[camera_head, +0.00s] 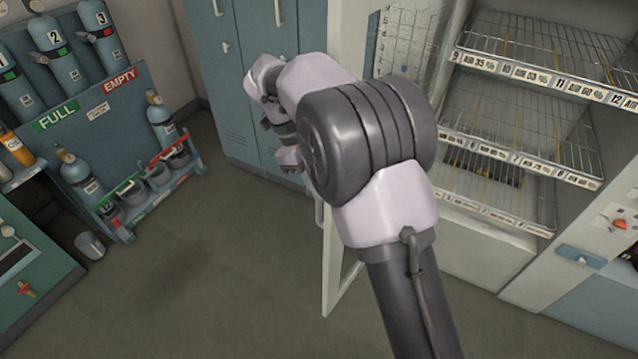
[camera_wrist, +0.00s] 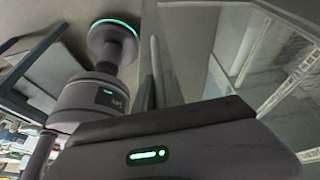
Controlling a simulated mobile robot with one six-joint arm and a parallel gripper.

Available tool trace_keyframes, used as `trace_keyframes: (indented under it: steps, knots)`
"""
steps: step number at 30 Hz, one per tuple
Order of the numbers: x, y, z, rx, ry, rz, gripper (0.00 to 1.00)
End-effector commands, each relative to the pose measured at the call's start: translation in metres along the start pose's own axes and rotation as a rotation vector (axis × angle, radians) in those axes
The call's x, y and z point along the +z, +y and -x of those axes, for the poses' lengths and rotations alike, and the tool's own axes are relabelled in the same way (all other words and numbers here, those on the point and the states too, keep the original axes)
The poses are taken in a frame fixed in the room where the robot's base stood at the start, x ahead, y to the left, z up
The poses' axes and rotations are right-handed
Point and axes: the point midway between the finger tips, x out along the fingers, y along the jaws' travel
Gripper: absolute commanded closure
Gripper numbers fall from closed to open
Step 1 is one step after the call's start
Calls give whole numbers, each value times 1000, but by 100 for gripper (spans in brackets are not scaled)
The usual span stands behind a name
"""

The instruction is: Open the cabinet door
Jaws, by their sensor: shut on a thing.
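The cabinet (camera_head: 520,115) is a white unit with several wire shelves, its interior exposed at the right of the head view. Its pale-framed door (camera_head: 331,265) stands swung out to the left, away from the shelves. My arm hides the middle of the door. My gripper (camera_head: 284,145) is at the door's left side, partly hidden by my wrist. In the wrist view, my gripper (camera_wrist: 150,88) is beside the pale door frame (camera_wrist: 182,60), shut on what seems to be the door handle.
Blue lockers (camera_head: 240,90) stand close behind my gripper. A blue rack (camera_head: 95,135) of gas cylinders is at the left, with a small metal bin (camera_head: 90,245) beside it. A green cabinet (camera_head: 35,275) is at the lower left. The floor (camera_head: 220,260) between is clear.

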Motion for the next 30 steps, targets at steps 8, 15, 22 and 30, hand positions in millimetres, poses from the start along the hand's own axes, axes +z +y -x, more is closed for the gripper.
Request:
trace_keyframes:
  steps: [8,15,22,30]
  knots:
    - [0,1,0,2,-1,1,82]
    - [0,0,0,1,-1,0,64]
    - [0,0,8,0,-1,0,64]
    - [-2,-1,79,-2,-2,0,64]
